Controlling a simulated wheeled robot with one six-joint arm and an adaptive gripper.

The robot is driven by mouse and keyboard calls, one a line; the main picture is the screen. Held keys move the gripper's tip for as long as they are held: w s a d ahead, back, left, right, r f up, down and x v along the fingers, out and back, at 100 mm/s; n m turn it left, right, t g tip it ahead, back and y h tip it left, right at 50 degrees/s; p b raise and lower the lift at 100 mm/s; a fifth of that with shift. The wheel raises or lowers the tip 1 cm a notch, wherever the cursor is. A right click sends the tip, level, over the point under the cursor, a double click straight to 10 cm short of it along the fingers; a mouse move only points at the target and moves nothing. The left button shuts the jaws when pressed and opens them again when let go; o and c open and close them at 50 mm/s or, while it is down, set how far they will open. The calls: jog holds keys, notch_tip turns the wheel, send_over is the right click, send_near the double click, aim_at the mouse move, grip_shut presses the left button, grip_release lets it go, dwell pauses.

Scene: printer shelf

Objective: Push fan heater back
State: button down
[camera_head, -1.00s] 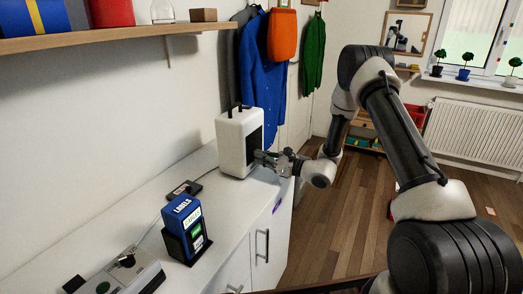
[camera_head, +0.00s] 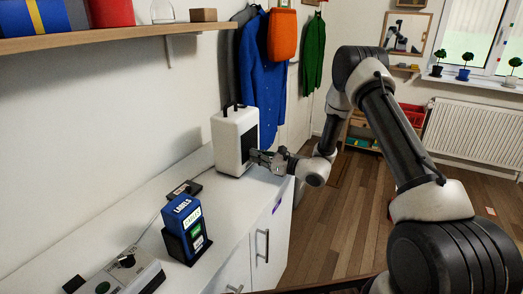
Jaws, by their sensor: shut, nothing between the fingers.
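The fan heater (camera_head: 229,142) is a white upright box with a dark front and a dark handle on top. It stands upright at the far end of the white counter, close to the wall. My gripper (camera_head: 254,156) is shut and empty, with its fingertips at the lower part of the heater's dark front. They look to be touching it, though the exact contact is too small to make out.
A grey machine (camera_head: 118,277) sits at the near end. A wooden shelf (camera_head: 120,36) overhangs the counter. Coats (camera_head: 262,75) hang beyond the heater.

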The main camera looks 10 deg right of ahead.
aim_at(246, 154)
jog(key=shift+x, duration=2.3)
jog(key=shift+d, duration=0.1)
jog(key=shift+v, duration=3.45)
